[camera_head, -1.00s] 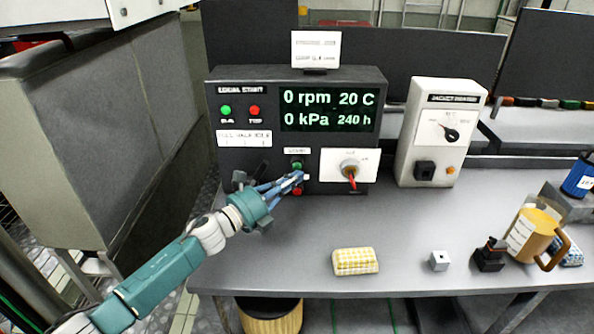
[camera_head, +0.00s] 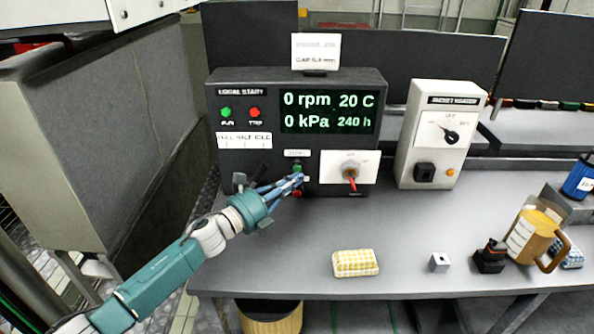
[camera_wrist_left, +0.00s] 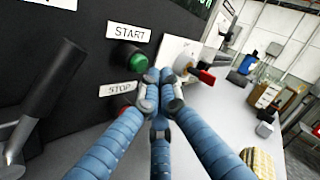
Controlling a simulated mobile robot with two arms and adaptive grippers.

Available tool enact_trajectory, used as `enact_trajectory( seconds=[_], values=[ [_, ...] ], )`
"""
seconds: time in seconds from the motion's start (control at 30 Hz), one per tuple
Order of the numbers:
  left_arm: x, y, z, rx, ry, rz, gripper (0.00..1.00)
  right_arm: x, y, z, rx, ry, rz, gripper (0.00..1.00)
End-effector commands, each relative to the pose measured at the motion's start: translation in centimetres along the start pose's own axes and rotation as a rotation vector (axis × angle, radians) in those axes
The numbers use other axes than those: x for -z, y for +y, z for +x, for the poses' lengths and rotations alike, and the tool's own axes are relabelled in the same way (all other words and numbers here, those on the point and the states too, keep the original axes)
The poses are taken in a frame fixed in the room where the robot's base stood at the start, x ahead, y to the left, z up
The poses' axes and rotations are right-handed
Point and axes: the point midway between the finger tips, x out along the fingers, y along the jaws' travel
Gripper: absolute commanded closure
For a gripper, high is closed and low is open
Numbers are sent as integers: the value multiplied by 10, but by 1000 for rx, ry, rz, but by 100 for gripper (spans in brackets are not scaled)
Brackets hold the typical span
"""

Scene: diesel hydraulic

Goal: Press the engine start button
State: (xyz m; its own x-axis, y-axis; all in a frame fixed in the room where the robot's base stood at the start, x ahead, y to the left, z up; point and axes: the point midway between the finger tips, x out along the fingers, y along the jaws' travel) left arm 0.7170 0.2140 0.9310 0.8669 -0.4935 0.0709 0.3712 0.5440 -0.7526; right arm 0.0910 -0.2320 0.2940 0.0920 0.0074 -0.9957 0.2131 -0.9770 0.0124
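The black engine control panel (camera_head: 232,164) stands at the back of the grey bench. Its green start button (camera_head: 297,167) sits under a small label; in the left wrist view the green button (camera_wrist_left: 134,60) is below the START label (camera_wrist_left: 128,33). The red stop button (camera_head: 297,193) is below it, partly hidden by my fingers. My left gripper (camera_head: 298,178) is in front of the panel between the two buttons, fingertips drawn together and empty; in the left wrist view the fingertips (camera_wrist_left: 160,85) are to the lower right of the green button. Contact cannot be told. My right gripper is not in view.
A red-handled rotary switch (camera_head: 351,176) is right of the buttons, close to my fingers. A black lever (camera_wrist_left: 45,95) is on their left.

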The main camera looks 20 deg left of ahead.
Motion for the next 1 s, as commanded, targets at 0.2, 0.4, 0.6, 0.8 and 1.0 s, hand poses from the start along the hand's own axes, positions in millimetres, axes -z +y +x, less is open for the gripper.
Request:
enact_trajectory(
  seconds=[0.2, 0.4, 0.6, 0.8, 1.0],
  values=[
    [0, 0, 0, 0, 0, 0, 100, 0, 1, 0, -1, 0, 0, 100],
    [-1, 2, 2, 0, -1, 0, 100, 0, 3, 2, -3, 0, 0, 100],
    [-4, 4, 6, 0, 0, 2, 100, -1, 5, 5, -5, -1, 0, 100],
    [-4, 4, 6, 0, 0, 1, 100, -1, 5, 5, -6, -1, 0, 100],
    [-5, 4, 6, 0, 0, 0, 100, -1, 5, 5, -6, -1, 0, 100]
  ],
)
